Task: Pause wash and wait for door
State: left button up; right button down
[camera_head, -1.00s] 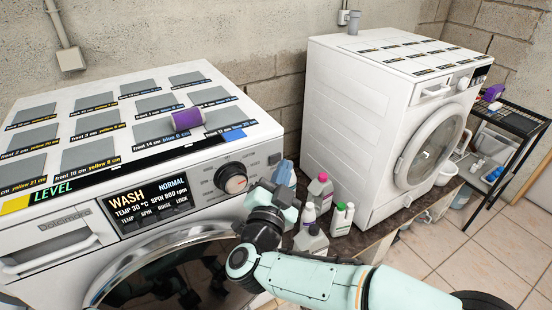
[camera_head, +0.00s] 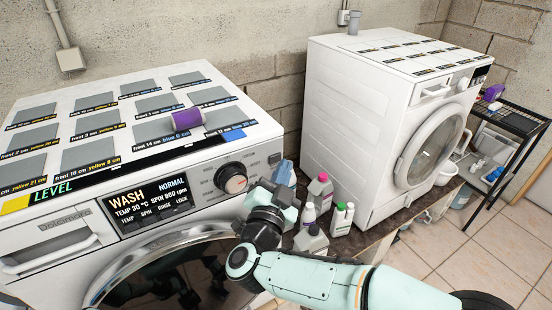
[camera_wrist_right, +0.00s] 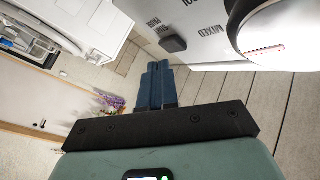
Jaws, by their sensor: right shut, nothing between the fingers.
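The front washer (camera_head: 200,190) has a lit display (camera_head: 150,203) reading WASH, NORMAL, 30 °C and 800 rpm. A round dial (camera_head: 231,178) is right of it. A small dark button (camera_head: 274,159) is at the panel's right end; in the right wrist view the button (camera_wrist_right: 173,44) has partly readable PAUSE lettering. The round door (camera_head: 180,275) looks closed, its lower part cut off. My right gripper (camera_head: 285,172) is shut and empty, its blue fingers just below the button in the head view. In the wrist view the fingertips (camera_wrist_right: 158,66) appear apart from the button. My left gripper is not in view.
Several bottles (camera_head: 320,190) stand on the ledge right of my gripper. A second white machine (camera_head: 380,130) and a black rack (camera_head: 515,120) stand farther right. Tiled floor (camera_head: 480,245) is open at lower right.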

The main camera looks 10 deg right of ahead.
jog(key=shift+w, duration=0.15)
jog(key=shift+w+a, duration=0.15)
jog(key=shift+w, duration=0.1)
jog(key=shift+w+a, duration=0.1)
jog(key=shift+w, duration=0.25)
dwell(0.5)
jog(key=shift+s, duration=0.15)
jog(key=shift+s+d+b, duration=0.25)
jog(key=shift+s+b, duration=0.1)
jog(key=shift+s, duration=0.3)
jog(key=s, duration=0.1)
jog(key=s+d+b, duration=0.1)
jog(key=s, duration=0.1)
jog(key=s+b, duration=0.1)
jog(key=shift+s+d, duration=0.35)
